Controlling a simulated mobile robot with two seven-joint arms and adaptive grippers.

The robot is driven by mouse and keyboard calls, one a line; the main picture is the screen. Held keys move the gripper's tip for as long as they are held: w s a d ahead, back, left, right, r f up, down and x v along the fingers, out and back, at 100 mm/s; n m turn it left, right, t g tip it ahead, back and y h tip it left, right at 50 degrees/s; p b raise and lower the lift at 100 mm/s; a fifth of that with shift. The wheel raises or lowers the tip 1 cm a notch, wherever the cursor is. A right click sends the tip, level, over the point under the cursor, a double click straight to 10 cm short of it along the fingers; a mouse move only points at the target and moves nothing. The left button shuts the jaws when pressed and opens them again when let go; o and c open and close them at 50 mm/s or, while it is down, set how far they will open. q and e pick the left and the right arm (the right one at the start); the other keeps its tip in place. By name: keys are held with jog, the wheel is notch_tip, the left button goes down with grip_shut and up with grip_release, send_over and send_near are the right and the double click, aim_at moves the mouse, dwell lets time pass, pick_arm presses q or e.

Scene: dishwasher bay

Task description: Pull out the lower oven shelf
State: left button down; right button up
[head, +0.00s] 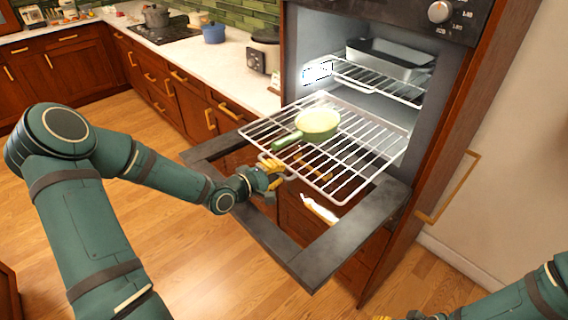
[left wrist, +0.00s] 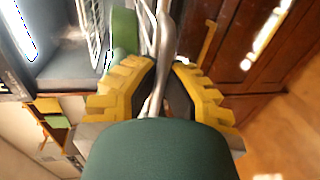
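The lower oven shelf (head: 362,140) is a white wire rack that sticks far out of the oven, above the open oven door (head: 335,248). A pale green pan (head: 318,122) with a green handle rests on it. My left gripper (head: 272,172) is at the shelf's front edge. In the left wrist view its yellow fingers (left wrist: 160,88) lie on either side of the shelf's metal front wire (left wrist: 160,60) and appear closed on it. Only a sliver of my right gripper (head: 384,318) shows at the bottom edge, and its fingers cannot be made out.
An upper rack (head: 378,82) holds a grey baking tin (head: 388,60) inside the oven. A counter (head: 190,55) with a blue pot (head: 213,33) and a cooker (head: 264,50) stands to the left. The wooden floor (head: 215,262) before the door is clear.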

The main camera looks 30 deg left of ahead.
pick_arm(q)
jog(key=shift+s, duration=0.1)
jog(key=c, duration=1.3)
grip_release()
jog(key=shift+a, duration=0.1)
jog(key=v, duration=1.2)
